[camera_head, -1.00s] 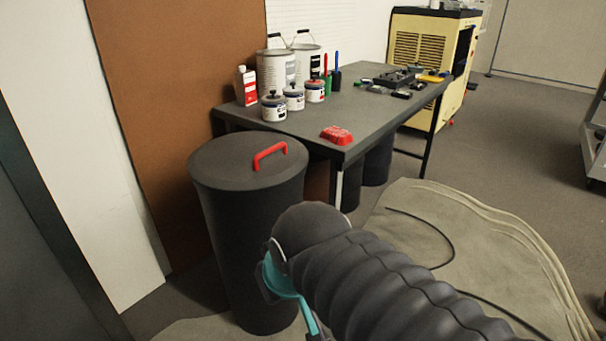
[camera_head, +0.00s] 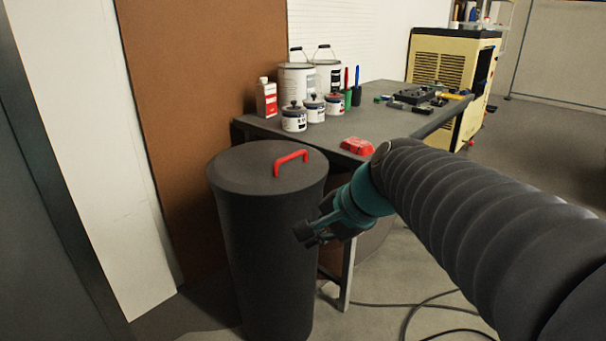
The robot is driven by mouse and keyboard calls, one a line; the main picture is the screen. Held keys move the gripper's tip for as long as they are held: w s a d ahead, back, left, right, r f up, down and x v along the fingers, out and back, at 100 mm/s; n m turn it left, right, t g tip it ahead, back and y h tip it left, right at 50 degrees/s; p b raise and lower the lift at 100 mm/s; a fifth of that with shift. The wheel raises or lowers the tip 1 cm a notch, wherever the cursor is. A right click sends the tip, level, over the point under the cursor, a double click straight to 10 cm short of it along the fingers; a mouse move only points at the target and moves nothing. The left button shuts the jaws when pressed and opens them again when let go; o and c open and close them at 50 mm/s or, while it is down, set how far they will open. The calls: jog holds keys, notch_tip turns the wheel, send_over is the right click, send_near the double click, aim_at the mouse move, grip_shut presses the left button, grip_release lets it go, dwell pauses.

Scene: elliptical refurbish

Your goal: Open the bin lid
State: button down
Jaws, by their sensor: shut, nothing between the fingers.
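The dark grey bin (camera_head: 265,255) stands upright at the centre left, beside the table. Its round lid (camera_head: 240,172) is on and looks closed. A red handle (camera_head: 291,158) stands up from the right part of the lid. My gripper (camera_head: 304,236) is shut and empty, at the end of my dark ribbed arm with a teal wrist. It is in front of the bin's right side, lower than the lid and apart from the handle. Whether it touches the bin wall cannot be told.
The grey table (camera_head: 365,128) behind the bin bears paint cans (camera_head: 297,90), small jars, a white bottle (camera_head: 266,98), brushes and a red block (camera_head: 357,146). A yellow machine (camera_head: 450,75) stands beyond. A cable (camera_head: 415,310) lies on the floor. A brown panel is behind the bin.

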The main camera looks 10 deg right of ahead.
jog(key=w+d+r+m+t+y+b, duration=0.2)
jog(key=w+d+m+y+b, duration=0.15)
jog(key=w+m, duration=0.8)
jog(key=m+t+b, duration=0.2)
jog(key=m+t, duration=0.1)
jog(key=m, duration=0.2)
send_near(303, 171)
jog(key=x, duration=0.3)
jog(key=r+x, duration=0.1)
jog(key=x, duration=0.2)
jog(key=r+x, duration=0.1)
jog(key=x, duration=0.2)
jog(key=shift+w+a, duration=0.25)
jog(key=shift+w, duration=0.1)
